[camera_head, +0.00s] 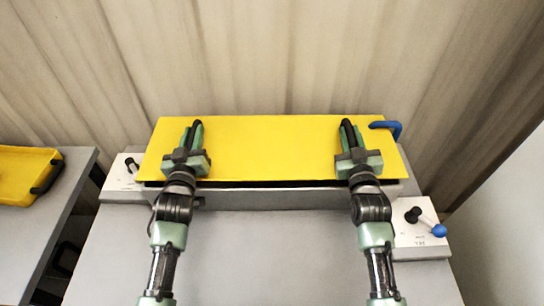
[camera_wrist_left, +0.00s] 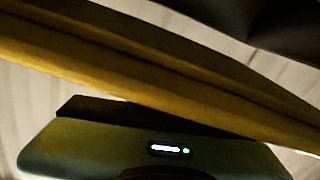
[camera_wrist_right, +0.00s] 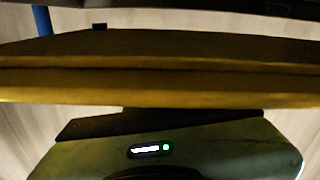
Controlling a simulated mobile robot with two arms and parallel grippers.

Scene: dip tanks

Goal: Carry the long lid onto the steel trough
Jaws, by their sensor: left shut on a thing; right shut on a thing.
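The long lid (camera_head: 275,147) is a flat yellow panel lying across the steel trough (camera_head: 270,197), with the trough's front wall showing under its near edge and a dark gap between them. I cannot tell whether it touches the rim. My left gripper (camera_head: 193,135) is shut on a black handle near the lid's left end. My right gripper (camera_head: 348,133) is shut on one near its right end. The lid's yellow edge also shows in the left wrist view (camera_wrist_left: 150,85) and the right wrist view (camera_wrist_right: 160,85). The trough's inside is hidden.
A blue bent pipe (camera_head: 394,129) stands at the lid's far right corner. White control boxes with levers flank the trough, left (camera_head: 122,180) and right (camera_head: 418,240). A yellow tray (camera_head: 22,172) sits on a grey side table at left. A beige curtain (camera_head: 270,55) hangs behind.

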